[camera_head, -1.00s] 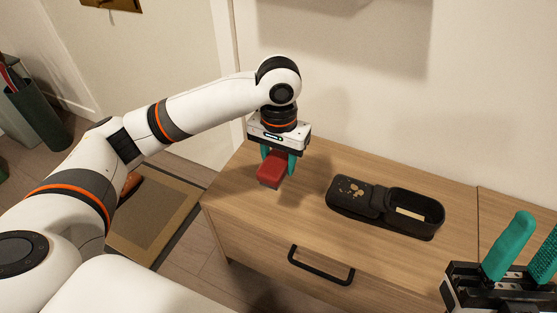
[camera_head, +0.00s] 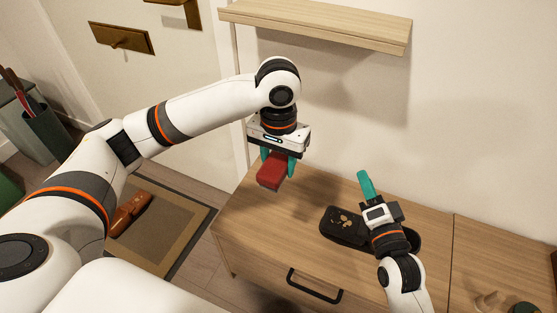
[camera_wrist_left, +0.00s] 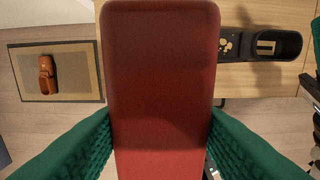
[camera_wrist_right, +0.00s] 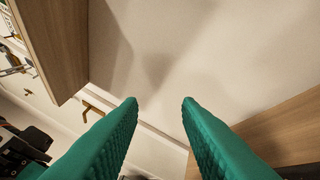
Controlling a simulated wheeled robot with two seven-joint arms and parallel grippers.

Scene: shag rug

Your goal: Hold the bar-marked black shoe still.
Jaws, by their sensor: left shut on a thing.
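The black shoe (camera_head: 342,226) lies on the wooden cabinet top, gold marks on its left end. In the left wrist view the shoe (camera_wrist_left: 228,47) also shows an opening with a pale bar inside; my right gripper and wrist cover part of that end in the head view. My left gripper (camera_head: 276,168) is shut on a red block (camera_head: 270,178), held left of the shoe; the block (camera_wrist_left: 163,80) fills the middle of the left wrist view. My right gripper (camera_head: 366,186) is over the shoe's right part, fingers toward the wall. Its fingers (camera_wrist_right: 160,103) are apart and empty.
The cabinet top (camera_head: 290,215) is clear left of the shoe. A wooden shelf (camera_head: 320,28) is on the wall above. Brown shoes (camera_head: 130,212) lie on a doormat (camera_head: 165,235) on the floor. Small items sit at the cabinet's far right.

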